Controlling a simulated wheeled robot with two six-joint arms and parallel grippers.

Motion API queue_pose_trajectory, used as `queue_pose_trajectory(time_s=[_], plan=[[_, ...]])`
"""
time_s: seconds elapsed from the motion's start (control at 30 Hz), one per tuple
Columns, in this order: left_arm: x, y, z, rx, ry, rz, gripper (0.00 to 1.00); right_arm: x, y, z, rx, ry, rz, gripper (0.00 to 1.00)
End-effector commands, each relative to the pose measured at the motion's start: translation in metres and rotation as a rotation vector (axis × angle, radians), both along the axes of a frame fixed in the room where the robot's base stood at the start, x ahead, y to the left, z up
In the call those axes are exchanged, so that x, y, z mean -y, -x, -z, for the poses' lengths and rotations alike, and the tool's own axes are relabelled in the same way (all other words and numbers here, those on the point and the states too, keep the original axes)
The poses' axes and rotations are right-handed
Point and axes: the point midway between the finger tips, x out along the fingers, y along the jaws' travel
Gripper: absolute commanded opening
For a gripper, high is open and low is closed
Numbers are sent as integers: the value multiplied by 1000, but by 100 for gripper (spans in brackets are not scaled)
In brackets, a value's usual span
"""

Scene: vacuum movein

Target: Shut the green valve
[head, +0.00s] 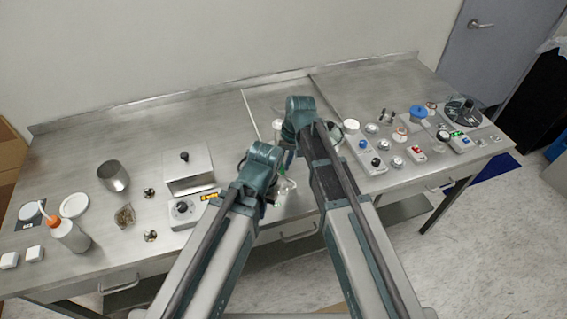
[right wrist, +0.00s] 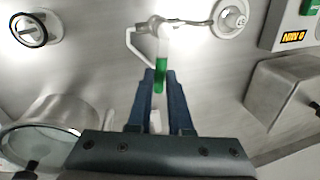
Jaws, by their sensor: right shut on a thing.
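The green valve (right wrist: 160,76) is a short green lever hanging from a pale tube fitting in the right wrist view. My right gripper (right wrist: 159,84) has one dark finger on each side of the lever and is shut on it. In the head view my right gripper (head: 289,158) is largely hidden behind my own arm, near clear glassware at the middle of the bench. My left arm ends close beside it, and its fingers are hidden, so I cannot tell their state.
The steel bench (head: 120,135) holds a metal box (head: 187,168), a metal beaker (head: 113,176) and a wash bottle (head: 69,234) on the left. Several knobs and small devices crowd the right, with a blue-topped item (head: 418,112). The back left of the bench is clear.

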Motion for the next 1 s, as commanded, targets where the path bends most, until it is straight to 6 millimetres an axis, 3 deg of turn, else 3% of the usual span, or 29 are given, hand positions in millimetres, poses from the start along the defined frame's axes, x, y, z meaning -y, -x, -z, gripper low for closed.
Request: queue_pose_trajectory(time_s=[0.73, 1.0], plan=[[0, 0, 0, 0, 0, 0, 0, 0, 0, 0, -1, 0, -6, 0], [0, 0, 0, 0, 0, 0, 0, -10, 1, 0, -1, 1, -185, 0]])
